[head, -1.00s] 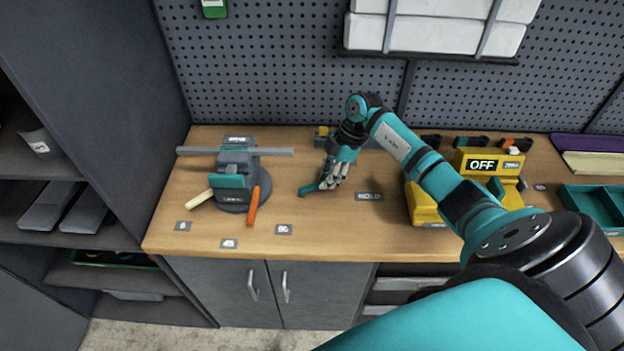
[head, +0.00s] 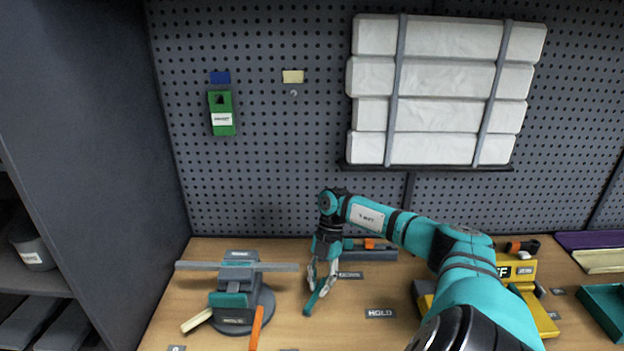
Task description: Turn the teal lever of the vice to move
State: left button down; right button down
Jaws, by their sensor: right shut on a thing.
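The vice (head: 238,300) stands on the left of the bench, with a grey round base, a teal block and a long grey bar across its top. A cream lever (head: 196,320) and an orange lever (head: 257,326) stick out from its base. My right gripper (head: 322,282) is to the right of the vice and apart from it, pointing down. It is shut on a teal bar (head: 310,304) that slants down to the left. I cannot tell whether this bar is the teal lever or joins anything. My left gripper is not in view.
A "HOLD" label (head: 380,314) lies right of my gripper. A yellow device (head: 540,314) is partly behind my right arm, with a teal tray (head: 606,308) beyond. A grey piece with orange and teal parts (head: 372,255) lies behind. A pegboard (head: 270,180) backs the bench (head: 190,285).

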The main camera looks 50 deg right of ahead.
jog(key=shift+w+r, duration=0.1)
dwell(0.4)
jog(key=c, duration=1.3)
grip_release()
jog(key=v, duration=1.2)
jog(key=shift+w, duration=0.1)
